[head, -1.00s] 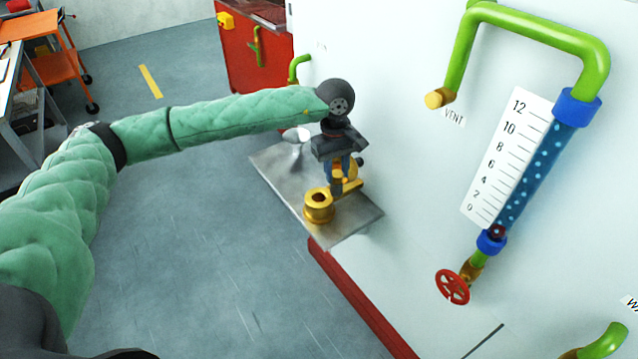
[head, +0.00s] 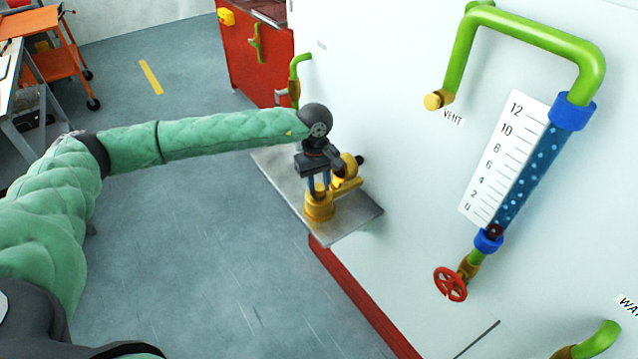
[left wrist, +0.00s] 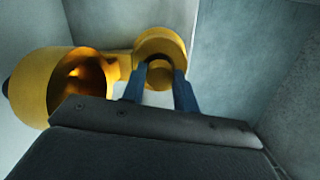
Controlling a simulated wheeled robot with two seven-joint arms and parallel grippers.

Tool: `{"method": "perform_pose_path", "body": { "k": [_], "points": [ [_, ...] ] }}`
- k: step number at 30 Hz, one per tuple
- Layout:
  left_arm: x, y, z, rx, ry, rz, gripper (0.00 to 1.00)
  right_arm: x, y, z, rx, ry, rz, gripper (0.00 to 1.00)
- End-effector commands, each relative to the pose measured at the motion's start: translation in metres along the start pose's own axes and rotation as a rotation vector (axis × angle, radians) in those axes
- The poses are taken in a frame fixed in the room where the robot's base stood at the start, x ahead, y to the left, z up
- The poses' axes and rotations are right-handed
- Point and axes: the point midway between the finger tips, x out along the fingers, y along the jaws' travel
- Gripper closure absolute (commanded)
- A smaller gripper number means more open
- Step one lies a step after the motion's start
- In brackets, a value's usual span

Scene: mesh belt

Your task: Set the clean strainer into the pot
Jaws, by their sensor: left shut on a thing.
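The pot (head: 319,208) is a round brass cup on a metal shelf. It also shows in the left wrist view (left wrist: 160,45), with its mouth just beyond my fingertips. My left gripper (head: 318,190) points down over the pot, its blue fingers at the mouth. My right gripper is not in view.
A brass body (left wrist: 65,85) with a wide opening joins the pot at its side, close to my gripper. The metal shelf (head: 345,229) sticks out from the white wall. A gauge (head: 530,165) and a red handwheel (head: 450,284) are right.

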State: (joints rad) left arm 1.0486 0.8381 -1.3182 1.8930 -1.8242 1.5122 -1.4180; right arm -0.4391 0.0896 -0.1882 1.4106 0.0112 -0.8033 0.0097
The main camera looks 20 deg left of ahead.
Motion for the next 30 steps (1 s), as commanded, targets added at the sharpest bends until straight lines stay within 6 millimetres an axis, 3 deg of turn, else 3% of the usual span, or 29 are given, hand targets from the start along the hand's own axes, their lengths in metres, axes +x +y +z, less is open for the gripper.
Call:
{"method": "perform_pose_path", "body": {
  "k": [10,11,13,14,20,28,30],
  "points": [
    [0.002,0.0,0.0,0.0,0.0,0.0,1.0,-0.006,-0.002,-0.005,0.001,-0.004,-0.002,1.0],
    [0.002,0.0,0.0,0.0,0.0,0.0,0.65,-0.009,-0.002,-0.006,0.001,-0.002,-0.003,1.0],
    [0.002,0.0,0.0,0.0,0.0,0.0,0.51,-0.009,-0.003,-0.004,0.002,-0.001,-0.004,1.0],
    [0.002,0.0,0.0,0.0,0.0,0.0,0.49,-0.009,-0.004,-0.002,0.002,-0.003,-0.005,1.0],
    [0.002,0.0,0.0,0.0,0.0,-0.001,0.49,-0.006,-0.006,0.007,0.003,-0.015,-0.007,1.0],
    [-0.001,0.0,0.0,0.0,0.0,0.0,0.49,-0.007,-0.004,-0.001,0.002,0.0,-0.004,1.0],
    [-0.002,0.0,0.0,0.0,0.0,0.0,0.49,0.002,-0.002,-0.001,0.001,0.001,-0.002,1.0]
  ]
}}
